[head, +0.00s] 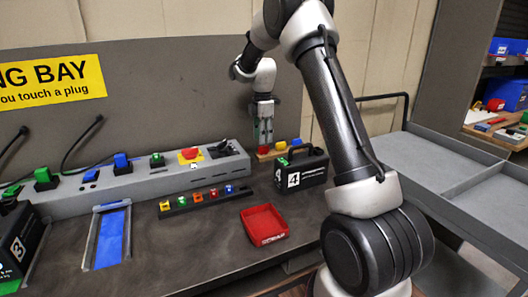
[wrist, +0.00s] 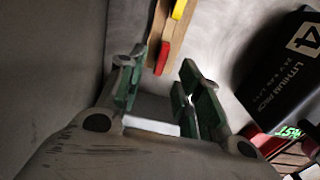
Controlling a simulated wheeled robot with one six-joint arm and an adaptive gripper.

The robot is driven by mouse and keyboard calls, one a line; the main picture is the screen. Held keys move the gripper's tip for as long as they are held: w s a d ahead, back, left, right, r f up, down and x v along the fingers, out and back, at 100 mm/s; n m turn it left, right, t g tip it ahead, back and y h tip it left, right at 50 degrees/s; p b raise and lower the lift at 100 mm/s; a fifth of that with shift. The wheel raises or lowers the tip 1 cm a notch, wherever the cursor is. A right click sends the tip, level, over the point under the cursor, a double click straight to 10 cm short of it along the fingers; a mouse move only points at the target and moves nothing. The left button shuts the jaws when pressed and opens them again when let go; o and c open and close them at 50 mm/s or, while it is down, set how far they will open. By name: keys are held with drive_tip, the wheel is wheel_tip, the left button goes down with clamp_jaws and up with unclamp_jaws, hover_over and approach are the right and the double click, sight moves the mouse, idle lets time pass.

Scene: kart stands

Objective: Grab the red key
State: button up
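A red piece, seemingly the red key (head: 264,150), is at the left end of a wooden strip (head: 269,157) by the back wall. In the wrist view the red key (wrist: 163,57) lies on the strip just beyond my fingertips, roughly in line with the gap between them. A yellow piece (wrist: 179,9) sits farther along the strip. My gripper (head: 264,136) points down over the red key. In the wrist view my gripper (wrist: 161,85) has its green-padded fingers apart with nothing between them. I cannot tell the exact height above the key.
A black lithium pack marked 4 (head: 301,168) stands close to the right of the strip. An open red tray (head: 264,224) is in front. A dark rack (head: 204,200) of small coloured pieces and a grey panel with a red button (head: 191,155) lie left. Bench front is partly clear.

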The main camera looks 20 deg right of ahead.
sight(264, 152)
wheel_tip(264, 152, down, 5)
drive_tip(key=shift+d+r, duration=0.1)
drive_tip(key=shift+d, duration=0.05)
clamp_jaws()
